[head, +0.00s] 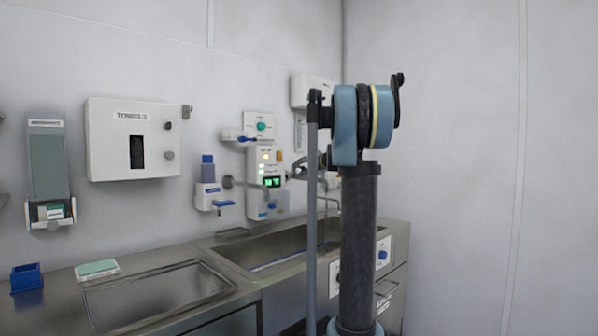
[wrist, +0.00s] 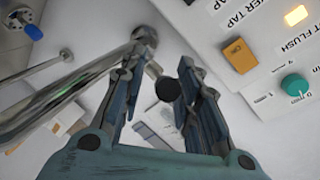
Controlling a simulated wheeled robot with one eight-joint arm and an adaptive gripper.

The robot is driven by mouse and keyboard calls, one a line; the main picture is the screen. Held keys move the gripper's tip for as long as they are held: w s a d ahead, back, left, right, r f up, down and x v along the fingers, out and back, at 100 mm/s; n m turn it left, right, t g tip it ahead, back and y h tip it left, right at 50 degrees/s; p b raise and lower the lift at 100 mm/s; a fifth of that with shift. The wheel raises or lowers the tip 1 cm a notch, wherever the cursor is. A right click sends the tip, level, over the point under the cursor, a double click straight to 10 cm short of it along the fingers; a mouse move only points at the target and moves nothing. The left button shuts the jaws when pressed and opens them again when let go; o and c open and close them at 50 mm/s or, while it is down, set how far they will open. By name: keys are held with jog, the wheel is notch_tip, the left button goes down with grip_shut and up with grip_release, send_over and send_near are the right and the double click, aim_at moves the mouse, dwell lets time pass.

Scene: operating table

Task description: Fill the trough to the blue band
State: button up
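The steel trough (head: 235,252) is set into the counter in the head view. A thin pale-blue line (head: 278,262) shows along its inside; the water level cannot be made out. A wall control panel (head: 265,178) with a green display hangs above it. In the wrist view the panel carries an orange switch (wrist: 239,55) near the partly cut-off words "ER TAP". My gripper (wrist: 165,65) is open beside the panel, with a dark round end (wrist: 167,90) visible between its fingers. In the head view my gripper (head: 303,167) is partly hidden behind my arm.
A metal pipe (wrist: 65,100) runs close by the left finger. A teal knob (wrist: 294,86) sits near the "FLUSH" label. A towel dispenser (head: 133,138), soap unit (head: 208,185) and blue box (head: 27,277) are farther left. A side wall (head: 460,170) stands at right.

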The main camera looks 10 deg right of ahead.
jog(key=shift+w+a+f, duration=0.15)
jog(key=shift+w+a, duration=0.15)
jog(key=shift+w, duration=0.15)
grip_shut()
